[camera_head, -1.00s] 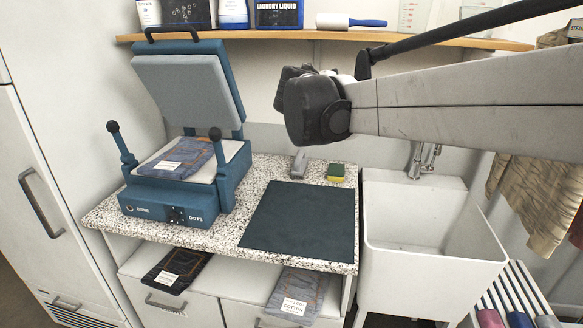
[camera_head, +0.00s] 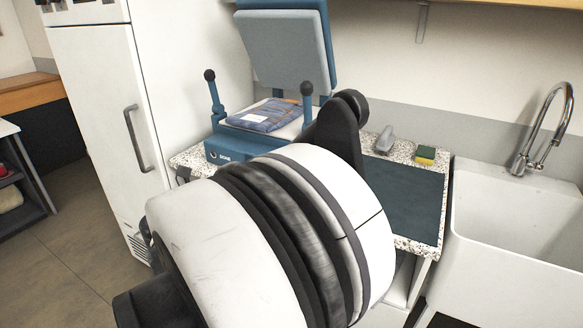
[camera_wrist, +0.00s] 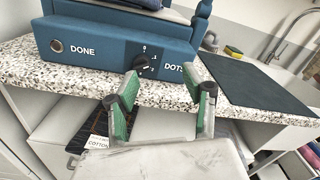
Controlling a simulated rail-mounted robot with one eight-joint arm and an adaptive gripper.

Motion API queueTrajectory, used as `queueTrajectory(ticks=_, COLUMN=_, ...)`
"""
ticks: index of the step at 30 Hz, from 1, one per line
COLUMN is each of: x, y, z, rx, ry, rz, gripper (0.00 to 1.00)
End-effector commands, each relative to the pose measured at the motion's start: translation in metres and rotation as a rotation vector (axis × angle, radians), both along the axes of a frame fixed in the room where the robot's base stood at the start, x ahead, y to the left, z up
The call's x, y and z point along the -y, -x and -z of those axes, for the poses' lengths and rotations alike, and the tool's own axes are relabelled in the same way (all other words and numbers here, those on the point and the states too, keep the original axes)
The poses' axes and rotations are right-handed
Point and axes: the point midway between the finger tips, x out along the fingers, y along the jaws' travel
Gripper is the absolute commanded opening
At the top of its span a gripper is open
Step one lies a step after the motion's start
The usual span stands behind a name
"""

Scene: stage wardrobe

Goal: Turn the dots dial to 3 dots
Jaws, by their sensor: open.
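The dots dial (camera_wrist: 143,63) is a small black knob on a dark plate with white marks, on the blue front of the press (camera_wrist: 95,42). The word DOTS is printed to its right, partly behind a finger. The knob's setting is too small to read. My gripper (camera_wrist: 163,76) is open and empty in the wrist view, its green-padded fingers pointing at the press front. The left fingertip is just below the dial and overlaps its lower edge in the picture; I cannot tell whether they touch. In the head view my arm hides the dial.
A DONE button (camera_wrist: 57,46) sits left of the dial. The press lid (camera_head: 280,50) stands open over folded jeans (camera_head: 266,114). A dark mat (camera_head: 405,195) lies on the speckled counter, with a sponge (camera_head: 425,154) behind it. A sink (camera_head: 500,260) stands right, a white cabinet (camera_head: 100,120) left.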

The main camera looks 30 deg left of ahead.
Motion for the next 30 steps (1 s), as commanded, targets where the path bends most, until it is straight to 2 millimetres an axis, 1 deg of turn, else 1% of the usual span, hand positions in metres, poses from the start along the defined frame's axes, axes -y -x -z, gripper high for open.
queueTrajectory(ticks=1, x=-0.009, y=0.013, z=0.016, rx=0.0, ry=0.045, rz=-0.011, gripper=0.45)
queueTrajectory(ticks=3, x=-0.016, y=0.024, z=0.027, rx=0.001, ry=0.098, rz=-0.018, gripper=0.45)
queueTrajectory(ticks=6, x=-0.021, y=0.031, z=0.034, rx=0.001, ry=0.136, rz=-0.023, gripper=0.45)
queueTrajectory(ticks=8, x=-0.022, y=0.028, z=0.035, rx=0.0, ry=0.144, rz=-0.023, gripper=0.45)
queueTrajectory(ticks=11, x=-0.021, y=0.016, z=0.035, rx=0.0, ry=0.145, rz=-0.021, gripper=0.45)
queueTrajectory(ticks=14, x=-0.021, y=0.0, z=0.035, rx=0.0, ry=0.143, rz=-0.021, gripper=0.45)
queueTrajectory(ticks=24, x=-0.021, y=-0.064, z=0.035, rx=0.0, ry=0.142, rz=-0.021, gripper=0.45)
queueTrajectory(ticks=30, x=-0.022, y=-0.092, z=0.035, rx=0.0, ry=0.142, rz=-0.021, gripper=0.45)
